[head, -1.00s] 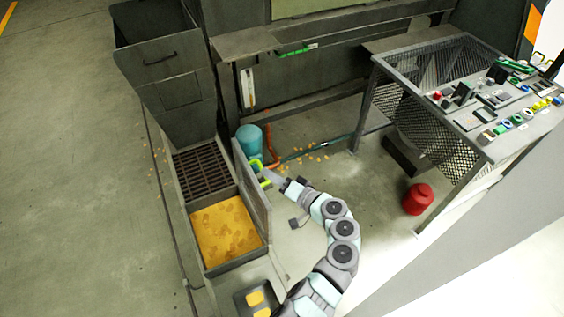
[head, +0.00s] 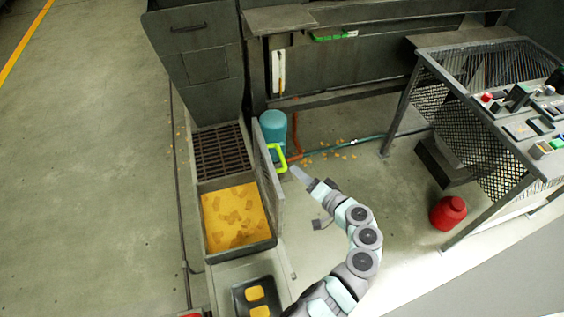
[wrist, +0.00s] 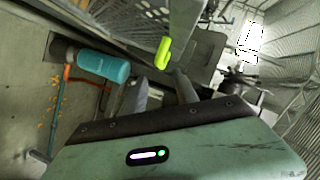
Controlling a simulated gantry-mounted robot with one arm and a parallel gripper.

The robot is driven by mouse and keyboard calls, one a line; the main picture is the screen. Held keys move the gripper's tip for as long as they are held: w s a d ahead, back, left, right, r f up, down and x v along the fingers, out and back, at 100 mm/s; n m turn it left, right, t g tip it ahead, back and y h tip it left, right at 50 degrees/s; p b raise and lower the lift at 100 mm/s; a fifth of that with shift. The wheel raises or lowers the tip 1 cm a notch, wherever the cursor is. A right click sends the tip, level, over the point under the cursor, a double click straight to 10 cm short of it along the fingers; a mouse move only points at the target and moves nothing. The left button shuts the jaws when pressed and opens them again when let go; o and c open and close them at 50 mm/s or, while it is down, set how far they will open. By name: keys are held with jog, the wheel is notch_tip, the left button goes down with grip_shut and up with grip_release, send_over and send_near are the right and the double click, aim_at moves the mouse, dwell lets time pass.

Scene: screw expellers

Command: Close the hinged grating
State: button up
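The hinged grating (head: 271,190) stands upright along the right side of the bin in the head view, so it is open. Its yellow-green handle (head: 278,160) sticks out on the right face near the top; it also shows in the wrist view (wrist: 162,53), on the grey panel edge. My gripper (head: 298,174) is just right of the handle and appears apart from it. In the wrist view my gripper's two grey fingers (wrist: 161,92) are spread with nothing between them, and the handle lies ahead of them. Part of the panel is out of the wrist view.
The bin (head: 240,247) holds orange material, with a fixed dark grate (head: 222,150) behind. A teal cylinder (head: 272,127) and orange pipe (head: 296,130) stand behind the handle. A mesh-sided table (head: 470,130) and red canister (head: 448,212) are right; floor between is fairly clear.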

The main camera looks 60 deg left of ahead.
aim_at(282, 157)
jog(key=b+x, duration=0.2)
jog(key=x, duration=0.7)
jog(key=shift+a+f+b, duration=0.1)
jog(key=shift+a+b, duration=0.15)
jog(key=shift+b, duration=0.1)
jog(key=shift+s+a, duration=0.15)
jog(key=shift+a, duration=0.4)
jog(key=shift+c, duration=0.6)
grip_shut()
